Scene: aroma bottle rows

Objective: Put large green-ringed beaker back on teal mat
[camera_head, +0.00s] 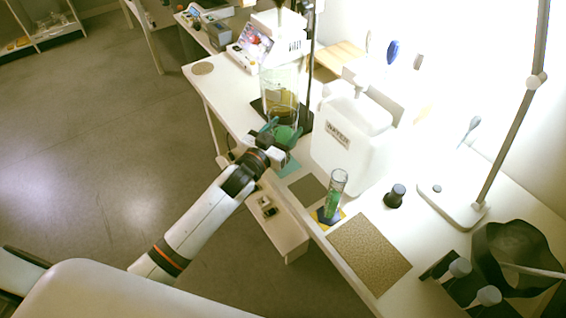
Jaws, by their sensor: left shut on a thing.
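The large beaker (281,88) is a tall clear glass vessel with an amber tint in its lower half. It stands out above my left gripper (283,133), which is shut on it near its green lower part. The fingers and wrist hide part of the beaker's base. The teal mat (290,168) lies on the bench just below and in front of the gripper, partly covered by it. I cannot tell whether the beaker touches the bench. My right gripper is not in view.
A white water container (350,150) stands close to the right of the gripper. A dark stand (310,60) rises behind the beaker. A green-filled cylinder (334,197) stands on a yellow mat (341,215). An empty dark mat (307,188) lies between the teal and yellow mats.

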